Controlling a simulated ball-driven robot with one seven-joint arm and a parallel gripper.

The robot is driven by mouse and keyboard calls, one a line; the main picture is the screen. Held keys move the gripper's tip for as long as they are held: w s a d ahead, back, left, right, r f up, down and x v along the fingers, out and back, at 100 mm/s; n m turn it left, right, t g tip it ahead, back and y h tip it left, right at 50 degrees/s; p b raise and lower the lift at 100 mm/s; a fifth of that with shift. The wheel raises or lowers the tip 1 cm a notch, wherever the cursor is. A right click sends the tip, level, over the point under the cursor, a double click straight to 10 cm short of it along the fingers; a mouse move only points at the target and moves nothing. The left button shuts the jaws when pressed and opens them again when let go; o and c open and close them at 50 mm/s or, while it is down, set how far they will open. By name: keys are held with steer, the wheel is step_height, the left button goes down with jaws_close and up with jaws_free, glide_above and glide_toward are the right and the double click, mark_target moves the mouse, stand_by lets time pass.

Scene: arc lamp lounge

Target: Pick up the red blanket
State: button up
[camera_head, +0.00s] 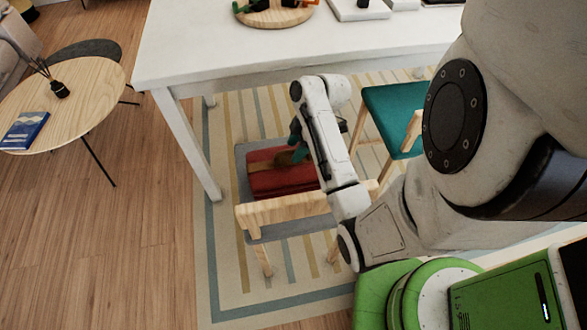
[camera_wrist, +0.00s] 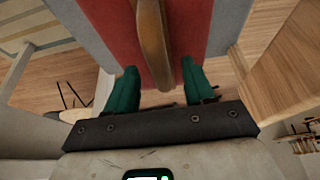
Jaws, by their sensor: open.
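The red blanket (camera_head: 285,183) lies folded on the grey seat of a chair (camera_head: 285,210) with a light wooden backrest. A brown strap or handle (camera_wrist: 153,40) runs over the blanket's middle in the wrist view. My gripper (camera_head: 298,142) is at the blanket, with its green fingers near the blanket's far right part. In the wrist view my gripper (camera_wrist: 160,67) is open, one green finger on each side of the brown strap, over the red cloth (camera_wrist: 110,28). I cannot tell whether the fingers touch the blanket. My arm hides the blanket's right side in the head view.
A white table (camera_head: 230,50) stands behind the chair, with a round wooden board (camera_head: 275,15) on it. A teal-seated chair (camera_head: 390,112) is to the right. A round side table (camera_head: 75,95) with a blue book (camera_head: 24,130) is at left. Wooden floor is clear at lower left.

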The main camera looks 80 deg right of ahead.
mark_target(294, 165)
steer(key=shift+x, duration=1.15)
steer(key=shift+c, duration=0.5)
jaws_close()
